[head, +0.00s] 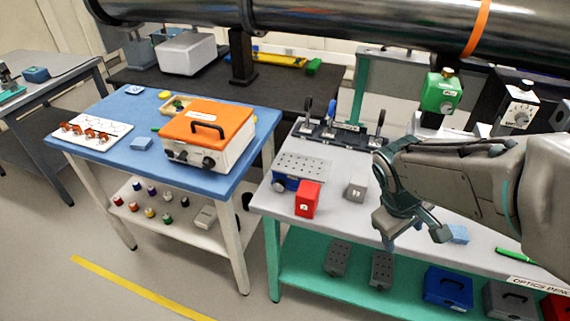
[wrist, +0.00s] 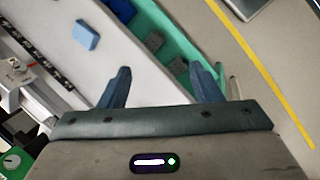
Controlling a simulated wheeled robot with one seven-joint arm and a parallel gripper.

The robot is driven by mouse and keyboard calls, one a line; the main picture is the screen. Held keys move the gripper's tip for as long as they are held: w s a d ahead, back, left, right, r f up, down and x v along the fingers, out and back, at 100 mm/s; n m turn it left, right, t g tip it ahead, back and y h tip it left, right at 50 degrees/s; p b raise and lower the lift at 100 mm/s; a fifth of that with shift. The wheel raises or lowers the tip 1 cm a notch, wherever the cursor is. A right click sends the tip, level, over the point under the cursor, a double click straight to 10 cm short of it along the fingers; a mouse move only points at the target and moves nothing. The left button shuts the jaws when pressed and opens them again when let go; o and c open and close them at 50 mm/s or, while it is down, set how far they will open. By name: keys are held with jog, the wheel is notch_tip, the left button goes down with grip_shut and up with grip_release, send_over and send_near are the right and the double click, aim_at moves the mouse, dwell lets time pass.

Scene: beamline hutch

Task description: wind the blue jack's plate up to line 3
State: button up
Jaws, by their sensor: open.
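The blue jack (head: 283,184) stands at the left end of the grey optics bench, with a round knob low on its left side. Its grey plate (head: 302,166), dotted with holes, sits low, just above the blue body. Any numbered lines on it are too small to read. My gripper (head: 413,236) is open and empty, above the front of the bench, to the right of the jack and apart from it. Its two fingers also show in the wrist view (wrist: 160,78), with nothing between them. The jack is not visible in the wrist view.
A red block (head: 307,199) stands close to the jack's front right, and a grey block (head: 355,186) further right. A light blue block (head: 458,233) and green pen (head: 515,256) lie right of my gripper. Posts on a dark rail (head: 338,137) stand behind. A blue table (head: 112,140) is left.

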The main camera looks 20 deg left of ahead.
jog(key=w+a+f+n+t+h+p, duration=0.1)
jog(key=w+a+f+n+t+h, duration=0.15)
jog(key=w+a+n, duration=0.45)
jog(key=n+t+y+p, duration=0.3)
jog(key=n+t, duration=0.6)
jog(key=n, duration=1.3)
send_near(278, 186)
jog(key=p+x, duration=0.2)
jog(key=x, duration=0.7)
jog(key=shift+w+p, duration=0.15)
jog(key=shift+p, duration=0.25)
jog(key=shift+f, duration=0.1)
jog(key=c, duration=1)
